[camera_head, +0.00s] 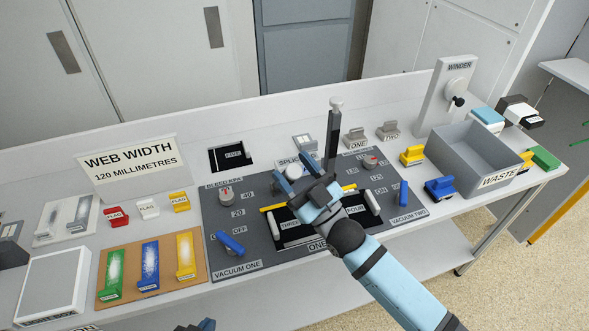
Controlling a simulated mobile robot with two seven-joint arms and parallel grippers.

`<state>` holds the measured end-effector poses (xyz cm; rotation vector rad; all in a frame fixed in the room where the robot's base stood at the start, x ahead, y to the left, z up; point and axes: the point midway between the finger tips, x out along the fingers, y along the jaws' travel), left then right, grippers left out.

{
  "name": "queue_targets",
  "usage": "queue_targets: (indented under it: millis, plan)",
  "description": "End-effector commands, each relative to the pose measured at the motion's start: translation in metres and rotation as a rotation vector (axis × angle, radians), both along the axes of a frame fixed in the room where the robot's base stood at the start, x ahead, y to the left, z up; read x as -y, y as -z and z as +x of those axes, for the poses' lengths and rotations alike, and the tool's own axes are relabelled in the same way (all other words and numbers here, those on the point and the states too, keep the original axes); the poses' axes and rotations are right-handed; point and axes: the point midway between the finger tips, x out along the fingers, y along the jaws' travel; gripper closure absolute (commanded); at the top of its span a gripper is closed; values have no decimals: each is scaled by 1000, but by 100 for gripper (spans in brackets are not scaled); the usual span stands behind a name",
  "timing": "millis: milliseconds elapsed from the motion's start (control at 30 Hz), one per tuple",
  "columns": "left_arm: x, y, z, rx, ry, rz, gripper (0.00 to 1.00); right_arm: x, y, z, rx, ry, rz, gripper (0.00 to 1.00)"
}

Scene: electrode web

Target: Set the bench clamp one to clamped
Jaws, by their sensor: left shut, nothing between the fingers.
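I cannot tell for certain which part is bench clamp one. A plate marked ONE (318,246) is at the front middle of the dark grey bench panel (250,199). Pale upright pieces stand at its left (278,230) and right (373,202). A grey block also marked ONE (356,138) sits at the back of the bench. My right gripper (301,176) is over the middle of the panel, its fingers apart, and hides part of it. It appears empty. Only a bit of my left gripper (196,326) shows at the bottom edge, shut and empty, below the bench front.
A tall dark post (334,135) stands just behind my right gripper. Blue levers mark vacuum one (231,243) and vacuum two (403,193). A grey waste bin (452,153) and the winder (447,96) are at right. Flags and coloured samples lie at left.

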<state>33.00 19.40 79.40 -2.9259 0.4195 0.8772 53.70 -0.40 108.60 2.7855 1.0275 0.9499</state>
Motion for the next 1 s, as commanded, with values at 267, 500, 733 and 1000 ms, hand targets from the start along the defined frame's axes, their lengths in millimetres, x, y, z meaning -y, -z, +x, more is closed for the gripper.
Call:
queue_targets:
  millis: [267,500,733,1000]
  plan:
    - [0,5,-1,-7,0,1,100,5,5,-4,-1,0,-1,43]
    - [1,14,-2,-14,-2,-4,100,32,32,-33,-2,1,-3,43]
    - [2,17,0,-20,-6,-12,100,63,59,-63,-2,1,-2,43]
    - [3,20,0,-23,-9,-16,100,81,73,-81,-1,0,-1,43]
